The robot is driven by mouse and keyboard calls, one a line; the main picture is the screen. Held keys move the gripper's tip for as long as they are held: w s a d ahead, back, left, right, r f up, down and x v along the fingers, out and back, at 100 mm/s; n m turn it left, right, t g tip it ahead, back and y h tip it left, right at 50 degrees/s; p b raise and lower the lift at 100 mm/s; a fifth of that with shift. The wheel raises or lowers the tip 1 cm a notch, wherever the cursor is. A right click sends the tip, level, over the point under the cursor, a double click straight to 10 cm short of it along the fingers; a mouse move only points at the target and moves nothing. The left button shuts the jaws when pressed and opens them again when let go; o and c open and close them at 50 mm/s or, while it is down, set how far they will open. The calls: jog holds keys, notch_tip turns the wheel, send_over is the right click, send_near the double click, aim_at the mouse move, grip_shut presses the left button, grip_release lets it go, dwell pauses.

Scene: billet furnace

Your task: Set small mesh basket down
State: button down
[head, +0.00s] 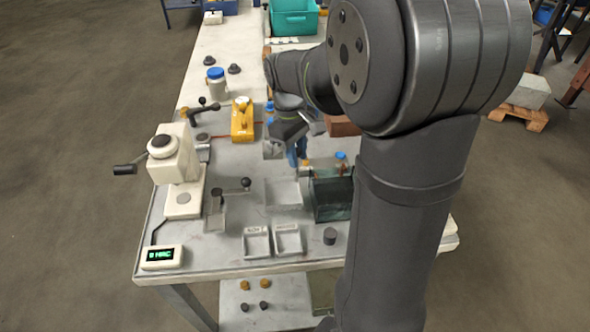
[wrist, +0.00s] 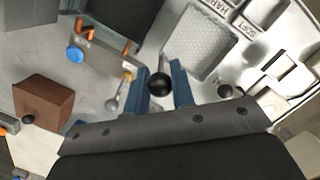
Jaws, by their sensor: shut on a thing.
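My gripper (head: 297,156) is low over the bench, left of the dark tank. In the wrist view its two blue fingers (wrist: 160,88) are shut on a black ball knob (wrist: 160,84), which I take as the grip of the small mesh basket. A pale square tray with a mesh-like dotted floor (wrist: 203,42) lies just beyond the fingertips; it also shows in the head view (head: 283,194). I cannot tell whether the knob joins this tray or how high the basket hangs. The basket's body is not clearly visible near the fingers.
The dark tank (head: 332,200) stands to the right. Two labelled trays (head: 257,241) lie near the front edge. A ball-ended handle (head: 245,184) and the white hand-cranked device (head: 176,160) are to the left. A brown brick (wrist: 44,101) lies behind the tank.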

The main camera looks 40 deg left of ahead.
jog(key=shift+f, duration=2.05)
jog(key=c, duration=1.2)
grip_release()
jog(key=shift+f, duration=0.15)
jog(key=shift+c, duration=0.2)
notch_tip(320, 180, up, 12)
jog(key=a, duration=0.1)
jog(key=shift+a, duration=0.4)
send_over(297, 182)
notch_tip(297, 182, down, 12)
jog(key=shift+w+a+f, duration=0.1)
jog(key=shift+f, duration=0.1)
notch_tip(297, 182, up, 3)
jog(key=shift+r, duration=0.65)
